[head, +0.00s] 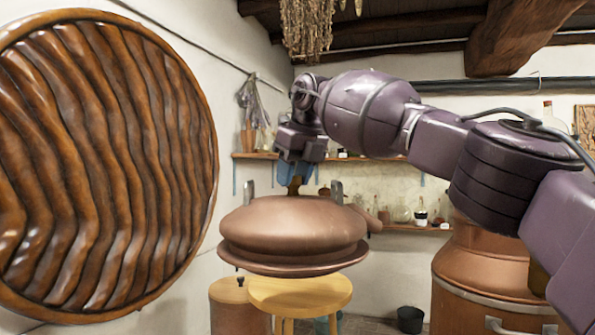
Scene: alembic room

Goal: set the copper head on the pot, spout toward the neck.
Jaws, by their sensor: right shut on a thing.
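The copper head (292,228) is a wide, squat dome with a flared rim, hanging roughly level in mid-air at the middle of the head view. Two grey lugs stand on its top, and a short spout (371,221) points right. My right gripper (295,178) comes down from above and is shut on the head's top; the fingertips are partly hidden. A large copper vessel (480,262) with a sloping shoulder stands at the right, apart from the head and partly behind my right arm. I cannot tell if it is the pot. The neck is not clearly seen. My left gripper is out of view.
A round wooden stool (300,293) stands below the head, beside a smaller copper container (234,308). A large ridged wooden disc (105,165) fills the left. A dark bucket (410,319) is on the floor. Shelves with bottles (421,214) line the back wall.

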